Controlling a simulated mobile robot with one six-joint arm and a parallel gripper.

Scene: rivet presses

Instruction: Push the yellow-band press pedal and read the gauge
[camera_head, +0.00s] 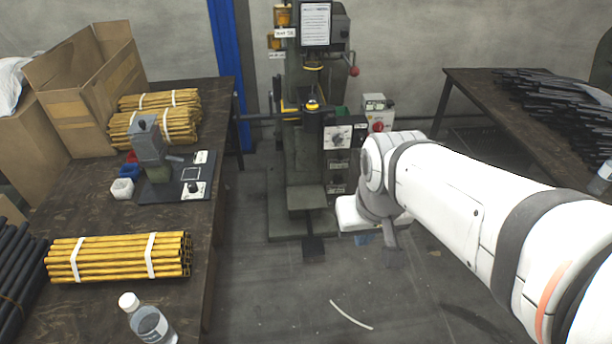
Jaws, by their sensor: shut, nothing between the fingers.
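The press (306,165) stands in the middle, a tall dark green-grey machine with yellow trim around its work head (312,106). A dark flat pedal (314,246) lies on the floor at the foot of its base. A white-faced panel (339,136) with a small dark dial or knob sits on the press's right side; its reading is too small to make out. My gripper (393,257) hangs at the end of my white arm, pointing down, to the right of the pedal and apart from it. It is shut and empty.
A dark table (200,240) on the left holds yellow tube bundles (118,256), a small press (150,150), a bottle (148,320) and cardboard boxes. A table (455,80) on the right holds dark rods. A white strip (351,315) lies on the otherwise open floor in front.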

